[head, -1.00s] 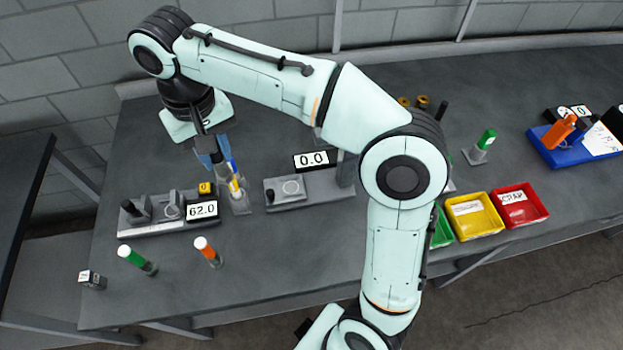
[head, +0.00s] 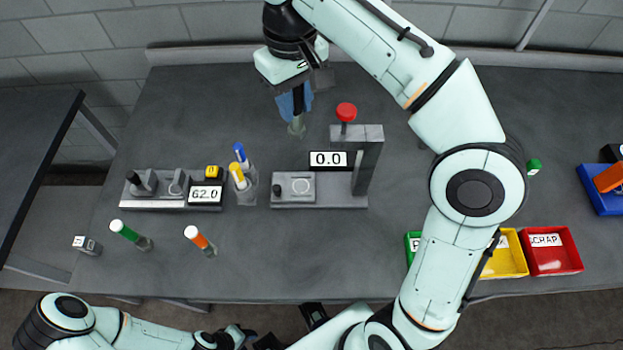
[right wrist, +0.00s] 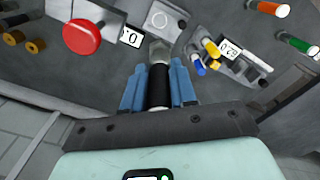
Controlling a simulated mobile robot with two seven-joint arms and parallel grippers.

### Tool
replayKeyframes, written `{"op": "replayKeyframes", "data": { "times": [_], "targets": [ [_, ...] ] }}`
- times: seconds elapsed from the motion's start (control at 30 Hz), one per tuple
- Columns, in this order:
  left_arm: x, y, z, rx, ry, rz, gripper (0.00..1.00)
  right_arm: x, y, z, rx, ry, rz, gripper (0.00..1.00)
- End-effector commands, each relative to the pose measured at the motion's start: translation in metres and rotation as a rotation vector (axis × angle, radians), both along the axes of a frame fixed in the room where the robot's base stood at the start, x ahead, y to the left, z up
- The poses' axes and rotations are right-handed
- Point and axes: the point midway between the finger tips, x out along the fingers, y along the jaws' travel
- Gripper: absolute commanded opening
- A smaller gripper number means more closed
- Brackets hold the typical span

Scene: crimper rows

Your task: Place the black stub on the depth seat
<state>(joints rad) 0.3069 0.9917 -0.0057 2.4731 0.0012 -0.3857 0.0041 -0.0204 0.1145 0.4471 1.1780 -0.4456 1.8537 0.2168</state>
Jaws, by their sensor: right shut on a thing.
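My right gripper (head: 296,114) is shut on the black stub (right wrist: 160,86), held between its blue fingers in the right wrist view. A pale grey piece (right wrist: 160,52) shows at the stub's far end; I cannot tell if it belongs to the stub. The gripper is behind and left of the red-knobbed stand (head: 369,160). No label shows which seat is the depth seat. My left gripper (head: 240,338) is low in the head view, its jaws unclear.
A grey gauge (head: 150,203) reading 62.0 stands left, beside a holder (head: 247,194) with blue and yellow pieces. Yellow (head: 508,262) and red (head: 553,250) bins lie right. The back left of the table is clear.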

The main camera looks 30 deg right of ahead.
Motion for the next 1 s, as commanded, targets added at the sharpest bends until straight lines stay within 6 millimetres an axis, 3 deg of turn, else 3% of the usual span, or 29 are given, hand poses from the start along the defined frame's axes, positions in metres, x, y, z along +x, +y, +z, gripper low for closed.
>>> {"op": "replayKeyframes", "data": {
  "times": [0.17,0.6,1.0],
  "targets": [
    [-0.007,0.000,-0.013,0.001,0.008,0.000,0.43,-0.001,0.000,-0.022,0.000,0.004,0.008,0.00],
    [-0.024,0.000,-0.056,0.000,0.028,0.000,0.43,-0.001,0.000,-0.135,0.000,0.004,0.007,0.00],
    [-0.027,0.000,-0.067,0.000,0.031,0.000,0.43,-0.001,0.000,-0.182,0.000,0.003,0.007,0.00]
  ]
}}
